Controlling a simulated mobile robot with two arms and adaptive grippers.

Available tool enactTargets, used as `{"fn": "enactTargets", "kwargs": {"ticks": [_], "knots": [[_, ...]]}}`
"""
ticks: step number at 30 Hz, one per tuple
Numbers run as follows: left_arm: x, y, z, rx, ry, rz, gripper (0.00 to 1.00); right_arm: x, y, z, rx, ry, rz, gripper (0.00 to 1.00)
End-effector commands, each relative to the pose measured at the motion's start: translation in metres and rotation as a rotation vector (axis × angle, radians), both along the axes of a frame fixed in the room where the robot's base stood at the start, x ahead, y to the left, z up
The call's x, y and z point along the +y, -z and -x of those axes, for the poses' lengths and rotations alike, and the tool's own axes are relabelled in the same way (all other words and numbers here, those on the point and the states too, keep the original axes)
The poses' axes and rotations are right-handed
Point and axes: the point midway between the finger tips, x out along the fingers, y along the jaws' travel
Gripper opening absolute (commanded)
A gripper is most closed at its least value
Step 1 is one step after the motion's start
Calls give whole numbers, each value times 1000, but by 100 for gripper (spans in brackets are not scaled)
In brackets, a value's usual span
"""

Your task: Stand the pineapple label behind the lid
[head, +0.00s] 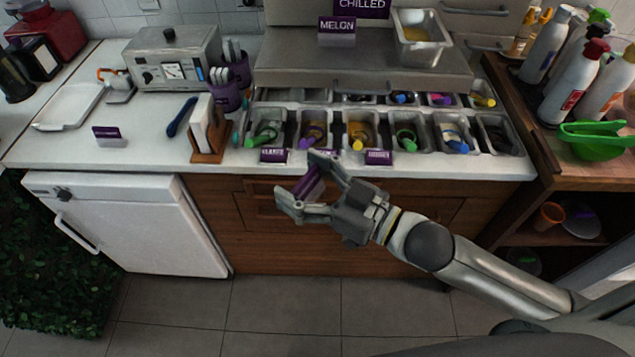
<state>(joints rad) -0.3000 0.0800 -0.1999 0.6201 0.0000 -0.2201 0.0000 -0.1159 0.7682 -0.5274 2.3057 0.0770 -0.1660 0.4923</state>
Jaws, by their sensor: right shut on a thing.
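My right gripper (302,186) is in front of the counter's front edge, above the floor. It is shut on a small purple label (309,184), which is tilted between the fingers; its text cannot be read, so I cannot tell if it is the pineapple label. The steel lid (360,72) lies at the back of the topping station, behind the row of wells. A purple label reading MELON (337,27) stands upright at the back of the lid. My left gripper is not in view.
Topping wells (357,130) with coloured handles line the counter. A steel pan (421,50) stands back right; bottles (582,85) crowd the right shelf.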

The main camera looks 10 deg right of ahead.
Motion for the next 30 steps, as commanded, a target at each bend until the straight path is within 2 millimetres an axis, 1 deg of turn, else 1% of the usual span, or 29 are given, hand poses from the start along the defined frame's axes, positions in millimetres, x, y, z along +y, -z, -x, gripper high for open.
{"fn": "enactTargets", "kwargs": {"ticks": [1,4,15,30], "knots": [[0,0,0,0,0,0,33,2,-2,-3,-4,-20,7,49],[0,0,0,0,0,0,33,10,-4,-5,-6,-61,0,49],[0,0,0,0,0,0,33,29,-10,-14,-5,-184,1,49],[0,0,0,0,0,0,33,49,-16,-23,-4,-316,-2,49]]}}
